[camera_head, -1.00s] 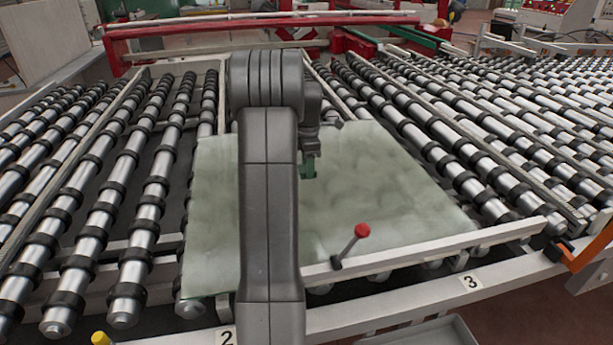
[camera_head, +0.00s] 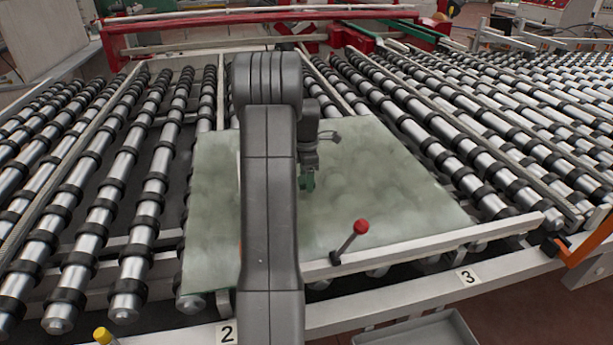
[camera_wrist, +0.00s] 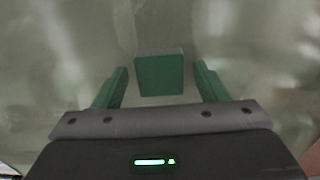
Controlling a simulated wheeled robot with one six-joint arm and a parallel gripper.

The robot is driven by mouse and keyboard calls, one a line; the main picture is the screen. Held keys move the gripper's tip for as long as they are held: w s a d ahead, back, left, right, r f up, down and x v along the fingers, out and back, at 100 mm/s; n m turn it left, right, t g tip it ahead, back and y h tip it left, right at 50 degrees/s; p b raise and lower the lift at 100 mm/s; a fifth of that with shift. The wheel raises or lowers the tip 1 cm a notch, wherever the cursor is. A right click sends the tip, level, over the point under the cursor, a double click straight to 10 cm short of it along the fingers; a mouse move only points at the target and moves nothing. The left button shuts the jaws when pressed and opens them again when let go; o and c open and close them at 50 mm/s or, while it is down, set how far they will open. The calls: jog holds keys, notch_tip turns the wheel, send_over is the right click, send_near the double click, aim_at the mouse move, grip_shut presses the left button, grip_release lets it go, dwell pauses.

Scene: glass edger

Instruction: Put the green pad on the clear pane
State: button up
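The clear pane (camera_head: 380,190) is a large greenish sheet lying flat across the rollers, and it fills most of the wrist view (camera_wrist: 60,60). The green pad (camera_wrist: 160,76) is a small square block at the middle of the wrist view, seen against the pane. My gripper (camera_wrist: 160,70) has its two green fingers spread, one on each side of the pad, with a visible gap on both sides. In the head view my gripper (camera_head: 307,182) is over the middle of the pane, partly behind my arm; pad and fingers cannot be told apart there.
A red-knobbed lever (camera_head: 351,240) rises at the pane's front edge, by a pale rail (camera_head: 430,250). Rollers (camera_head: 130,200) run on both sides. A grey tray (camera_head: 420,332) is at the bottom, and a red beam (camera_head: 260,22) crosses the back.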

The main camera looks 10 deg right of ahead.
jog(key=shift+r, duration=0.15)
notch_tip(320, 180, up, 12)
jog(key=b, duration=0.1)
dwell(0.5)
notch_tip(320, 180, down, 12)
jog(key=shift+f+p, duration=0.1)
jog(key=shift+p, duration=0.55)
jog(key=shift+r+b, duration=0.4)
jog(key=shift+r, duration=1.5)
